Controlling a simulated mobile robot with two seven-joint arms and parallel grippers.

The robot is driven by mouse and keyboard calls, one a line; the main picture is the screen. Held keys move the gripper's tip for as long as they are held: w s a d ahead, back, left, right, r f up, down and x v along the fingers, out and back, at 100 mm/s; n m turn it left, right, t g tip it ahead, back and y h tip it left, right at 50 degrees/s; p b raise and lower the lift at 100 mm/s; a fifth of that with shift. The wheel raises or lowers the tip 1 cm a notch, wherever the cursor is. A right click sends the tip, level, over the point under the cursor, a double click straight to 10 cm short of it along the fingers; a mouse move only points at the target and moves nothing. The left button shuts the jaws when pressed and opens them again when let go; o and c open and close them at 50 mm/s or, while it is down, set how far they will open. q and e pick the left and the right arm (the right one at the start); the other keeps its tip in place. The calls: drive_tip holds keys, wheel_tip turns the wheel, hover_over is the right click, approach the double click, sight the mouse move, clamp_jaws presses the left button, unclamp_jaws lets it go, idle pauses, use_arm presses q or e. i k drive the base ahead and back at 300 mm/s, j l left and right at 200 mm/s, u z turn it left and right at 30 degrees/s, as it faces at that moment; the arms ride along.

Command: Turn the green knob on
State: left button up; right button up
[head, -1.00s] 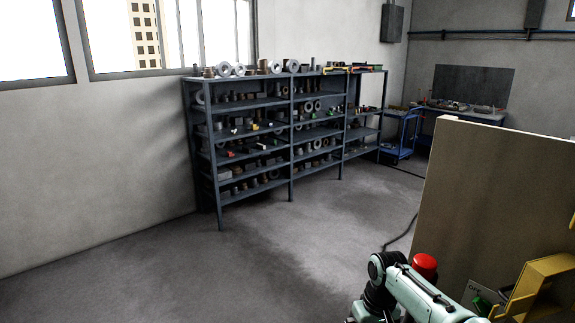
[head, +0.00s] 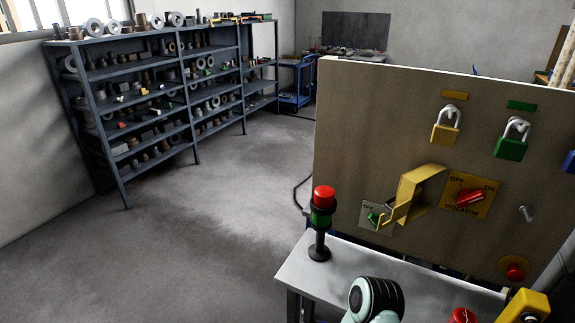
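The green knob (head: 374,218) sits on a small pale plate (head: 368,229) low at the left of the upright board (head: 350,120). Letters that look like "OFF" show above the knob; its exact angle is too small to tell. A yellow bracket (head: 418,180) stands out from the board just right of the knob and covers part of its plate. A pale link of my own arm shows at the bottom, below the board. Neither of my grippers shows in the head view.
A red and green lamp post (head: 321,222) stands on the grey table (head: 345,272) in front of the board. Right of the bracket are a red isolator switch (head: 469,196), a yellow padlock (head: 446,131) and a green padlock (head: 511,143). Shelves (head: 130,90) stand at the left; floor there is free.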

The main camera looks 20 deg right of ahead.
sight(374, 219)
drive_tip(key=z, duration=1.75)
drive_tip(key=j, duration=0.3)
drive_tip(key=i+j, duration=0.1)
drive_tip(key=j, duration=0.25)
